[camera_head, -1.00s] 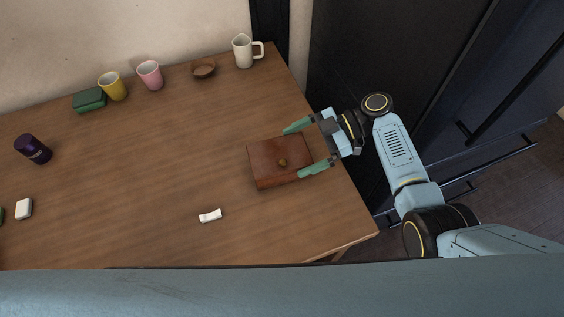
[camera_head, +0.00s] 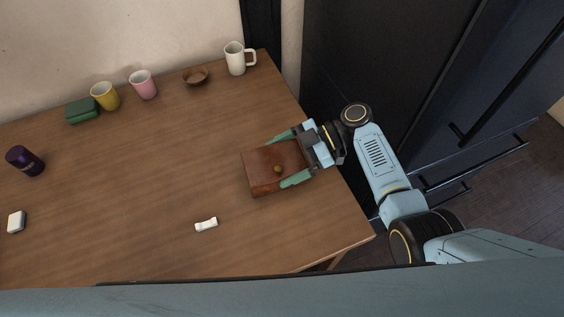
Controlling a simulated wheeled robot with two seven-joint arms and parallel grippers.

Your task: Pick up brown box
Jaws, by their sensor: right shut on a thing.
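The brown box (camera_head: 262,171) is a flat reddish-brown case with a small round clasp, near the right edge of the wooden table. My right gripper (camera_head: 282,160) reaches in from the right, with one green finger along the box's far side and one along its near side. It is shut on the box. I cannot tell whether the box is clear of the table. My left gripper is out of view.
On the wooden table (camera_head: 150,190), a white mug (camera_head: 236,59), brown bowl (camera_head: 195,77), pink cup (camera_head: 143,85), yellow cup (camera_head: 105,96) and green box (camera_head: 82,111) line the back. A small white item (camera_head: 206,224) lies in front.

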